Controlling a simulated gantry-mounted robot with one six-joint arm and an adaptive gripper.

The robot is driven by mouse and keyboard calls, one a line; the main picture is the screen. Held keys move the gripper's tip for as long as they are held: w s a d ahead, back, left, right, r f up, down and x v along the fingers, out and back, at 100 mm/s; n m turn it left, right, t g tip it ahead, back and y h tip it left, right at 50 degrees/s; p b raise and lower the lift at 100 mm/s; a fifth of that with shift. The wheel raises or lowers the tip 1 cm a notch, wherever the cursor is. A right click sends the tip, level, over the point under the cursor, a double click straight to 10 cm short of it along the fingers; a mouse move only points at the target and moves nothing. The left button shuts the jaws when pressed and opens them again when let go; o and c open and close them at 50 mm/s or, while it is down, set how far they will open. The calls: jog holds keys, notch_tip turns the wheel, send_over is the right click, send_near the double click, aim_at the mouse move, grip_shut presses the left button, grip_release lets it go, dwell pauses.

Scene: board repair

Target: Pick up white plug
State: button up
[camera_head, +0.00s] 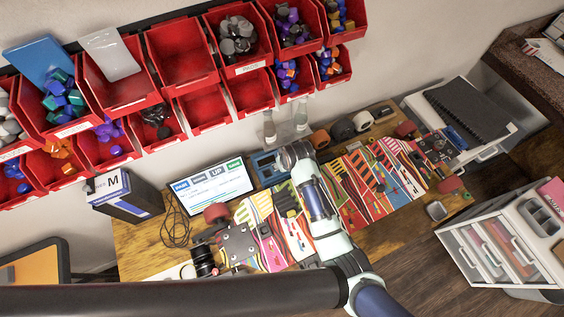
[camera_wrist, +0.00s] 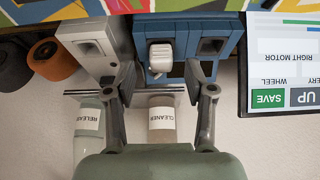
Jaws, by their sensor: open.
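In the wrist view a small white plug (camera_wrist: 161,54) sits on the front of a blue box (camera_wrist: 216,22), beside a dark socket opening. A grey-white box (camera_wrist: 88,48) with a similar opening stands to its left. My gripper (camera_wrist: 160,76) is open and empty, with one finger on each side of the plug and the fingertips close to the boxes. I cannot tell whether they touch anything. In the head view the blue box (camera_head: 265,168) shows partly behind my wrist. The plug and fingertips are hidden there.
A cleaner bottle (camera_wrist: 162,122) and a release bottle (camera_wrist: 88,135) stand close by against the wall. A screen (camera_wrist: 288,60) is to the right in the wrist view. Red bins (camera_head: 180,55) hang above the cluttered table.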

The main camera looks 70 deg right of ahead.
jog(key=shift+x, duration=0.85)
jog(key=shift+r, duration=0.1)
grip_shut()
jog(key=shift+r, duration=0.1)
notch_tip(320, 180, up, 10)
jog(key=shift+p, duration=0.35)
